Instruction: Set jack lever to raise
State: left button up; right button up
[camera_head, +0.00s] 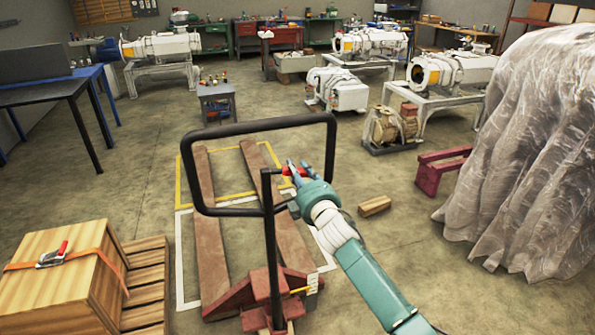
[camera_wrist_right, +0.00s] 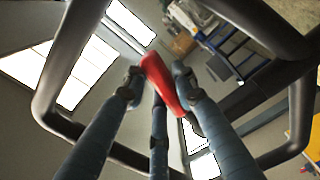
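The pallet jack (camera_head: 268,290) stands in front of me, with its red base and dark handle post. Its black loop handle (camera_head: 262,124) is raised. A small red lever (camera_head: 287,171) sits at the top of the post inside the loop. My right gripper (camera_head: 298,168) is at this lever. In the right wrist view, the red lever (camera_wrist_right: 160,80) lies between the spread blue-grey fingers, with gaps at the fingertips; whether any finger touches it is unclear. The lever's lower end is partly hidden by a finger. My left gripper is not in view.
A wooden crate (camera_head: 55,290) with an orange strap stands on a pallet (camera_head: 145,290) at the lower left. A wood block (camera_head: 374,206) lies right of the jack. A plastic-covered bulk (camera_head: 530,150) stands at the right. Open floor lies between.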

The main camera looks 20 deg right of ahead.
jog(key=shift+o, duration=1.1)
jog(key=shift+f, duration=0.15)
jog(key=s, duration=1.2)
jog(key=shift+d, duration=0.25)
